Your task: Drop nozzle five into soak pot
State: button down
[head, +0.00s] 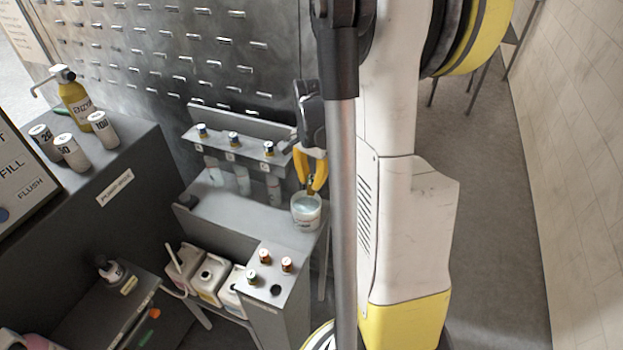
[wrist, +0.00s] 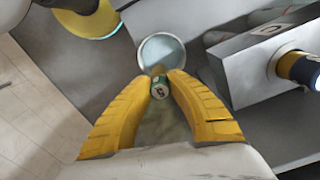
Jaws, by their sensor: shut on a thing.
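My gripper (head: 312,187) has yellow fingers, which also show in the wrist view (wrist: 160,84). In the head view the nozzle is mostly hidden between the fingers. The soak pot (head: 306,222) is a whitish cup with pale blue liquid, standing at the right end of a grey bench. In the wrist view its rim (wrist: 141,60) lies just beyond the fingertips. In the head view the fingertips are above the pot's opening.
A rack (head: 236,156) behind the bench holds three capped nozzles over clear tubes. A grey stand (head: 282,309) in front has three nozzles and one empty hole. White jugs (head: 207,279) stand below. A yellow pump bottle (head: 75,103) and white canisters (head: 103,128) are at left.

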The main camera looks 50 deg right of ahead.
aim_at(312, 177)
jog(key=c, duration=1.3)
grip_release()
jog(key=shift+r, duration=0.1)
notch_tip(312, 177, up, 12)
jog(key=s+a+r+n+t, duration=0.1)
jog(key=s+a+n+t, duration=0.1)
jog(key=a+n, duration=0.6)
jog(key=s+a+r+n+t, duration=0.1)
jog(key=s+a+n+t, duration=0.2)
jog(key=a, duration=1.4)
jog(key=n+t, duration=0.2)
jog(key=n, duration=0.3)
jog(key=shift+s+a, duration=0.25)
